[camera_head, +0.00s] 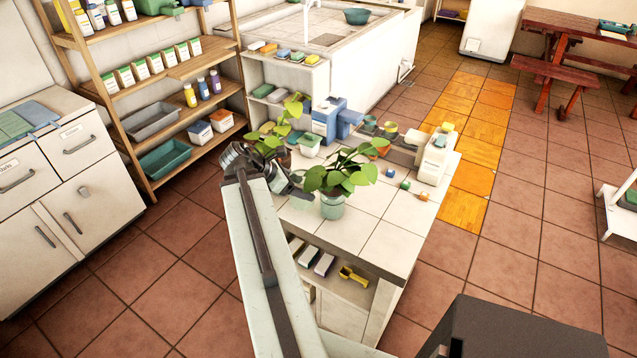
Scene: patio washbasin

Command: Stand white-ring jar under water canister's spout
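My gripper (292,187) is over the left end of the white-tiled counter (385,245), between two leafy plants. Its fingers are small and dark, and I cannot tell whether they are open or shut, or hold anything. A white canister-like container (436,160) stands at the counter's right end, with a pale part reaching left from its upper side. It may be the water canister, but a blue box-like container (328,120) stands farther back. Several small pots or cups (390,128) stand between them. I cannot make out a white ring on any jar.
A potted plant (333,206) in a pale green pot stands right of my gripper. Another leafy plant (268,138) is behind it. Small coloured pieces (404,185) lie near the white container. Wooden shelves (165,75) stand at left. The tiled floor (545,200) at right is open.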

